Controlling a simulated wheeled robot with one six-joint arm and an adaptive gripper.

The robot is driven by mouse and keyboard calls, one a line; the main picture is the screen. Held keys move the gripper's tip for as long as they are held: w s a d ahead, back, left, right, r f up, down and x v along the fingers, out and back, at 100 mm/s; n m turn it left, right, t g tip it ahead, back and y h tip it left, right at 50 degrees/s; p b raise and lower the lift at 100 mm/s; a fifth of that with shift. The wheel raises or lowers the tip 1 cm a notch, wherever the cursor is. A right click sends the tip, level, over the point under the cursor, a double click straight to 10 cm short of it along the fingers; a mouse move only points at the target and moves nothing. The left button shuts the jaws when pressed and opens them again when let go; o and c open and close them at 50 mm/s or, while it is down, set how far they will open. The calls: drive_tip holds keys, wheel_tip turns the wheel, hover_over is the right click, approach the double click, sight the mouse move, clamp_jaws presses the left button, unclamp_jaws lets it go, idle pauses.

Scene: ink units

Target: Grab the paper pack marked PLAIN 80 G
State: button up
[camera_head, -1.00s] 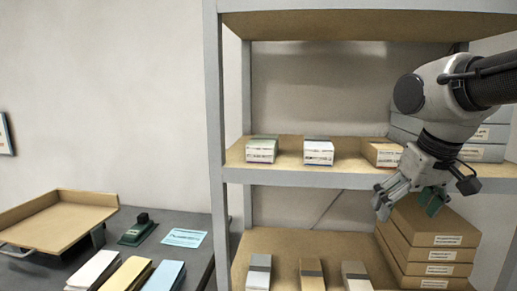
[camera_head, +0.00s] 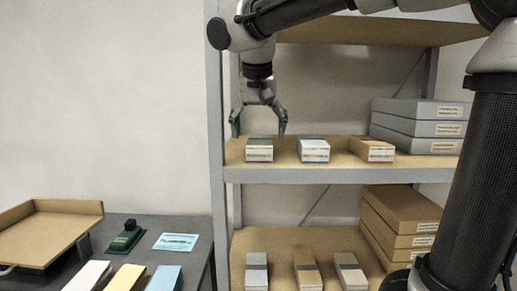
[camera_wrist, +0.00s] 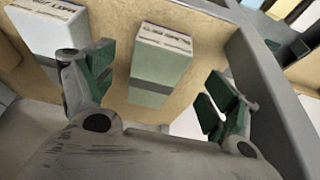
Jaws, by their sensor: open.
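Three paper packs stand in a row on the upper shelf: a pale green-grey pack (camera_head: 259,150) at the left, a white pack (camera_head: 313,150) in the middle and a tan pack (camera_head: 372,149) at the right. Their labels are too small to read surely, so I cannot tell which is marked PLAIN 80 G. My gripper (camera_head: 259,133) is open and empty, pointing down over the green-grey pack. In the wrist view this pack (camera_wrist: 152,94) lies between the spread green-padded fingers, with gaps on both sides. The white pack (camera_wrist: 48,35) is beside the left finger there.
Grey boxes (camera_head: 420,125) are stacked at the upper shelf's right. A grey post (camera_head: 216,150) stands close left of my gripper. The lower shelf holds three more packs (camera_head: 306,272) and brown boxes (camera_head: 400,212). A desk at left holds a tray (camera_head: 45,240) and a stapler-like green thing (camera_head: 126,238).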

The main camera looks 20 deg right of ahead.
sight(260, 139)
drive_tip(key=w, duration=0.2)
drive_tip(key=w+d, duration=0.1)
drive_tip(key=shift+w+d, duration=0.2)
drive_tip(key=shift+w, duration=0.15)
drive_tip(key=x, duration=0.5)
drive_tip(key=shift+w+d, duration=0.15)
drive_tip(key=shift+w, duration=0.1)
drive_tip(key=c, duration=1.4)
drive_tip(key=shift+r, duration=0.1)
